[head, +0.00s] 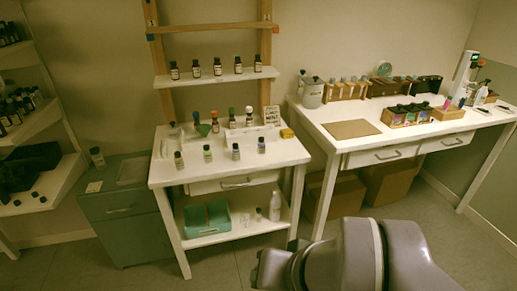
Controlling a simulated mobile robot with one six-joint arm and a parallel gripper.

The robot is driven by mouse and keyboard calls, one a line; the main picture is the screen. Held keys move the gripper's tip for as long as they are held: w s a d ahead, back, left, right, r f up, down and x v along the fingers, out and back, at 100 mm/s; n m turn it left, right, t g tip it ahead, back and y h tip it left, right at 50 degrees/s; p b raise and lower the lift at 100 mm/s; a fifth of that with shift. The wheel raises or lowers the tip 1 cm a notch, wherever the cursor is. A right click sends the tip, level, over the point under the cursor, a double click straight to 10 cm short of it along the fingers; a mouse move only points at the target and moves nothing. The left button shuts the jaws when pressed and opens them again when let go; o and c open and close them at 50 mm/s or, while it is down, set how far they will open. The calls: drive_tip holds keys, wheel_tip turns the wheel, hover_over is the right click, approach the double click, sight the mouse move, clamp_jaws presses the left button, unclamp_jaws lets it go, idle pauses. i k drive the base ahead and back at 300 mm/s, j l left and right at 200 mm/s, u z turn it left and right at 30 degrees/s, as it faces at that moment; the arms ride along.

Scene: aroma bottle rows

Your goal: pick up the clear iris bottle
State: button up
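Several small bottles stand upright on the white table in the middle. The front row has a bottle at the left (179,160), then a second bottle (207,154), a third bottle (235,152) and a fourth bottle (261,145) at the right. Dark bottles (217,67) line the shelf above. Labels are too small to read, so I cannot tell which is the clear iris bottle. My grey arm shows at the bottom right, well below the tabletop; my gripper's fingers are not visible.
The white table (222,173) has a green tray (207,216) and a white bottle (275,206) on its lower shelf. A second table (335,135) at right holds boxes and a brown board (351,129). A grey cabinet (122,213) stands left. Open floor lies in front.

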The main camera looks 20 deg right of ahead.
sight(261, 144)
drive_tip(key=i+u, duration=0.15)
drive_tip(key=i, duration=0.4)
drive_tip(key=i+l+u, duration=0.15)
drive_tip(key=i, duration=0.35)
drive_tip(key=i+l+u, duration=0.15)
drive_tip(key=i, duration=0.35)
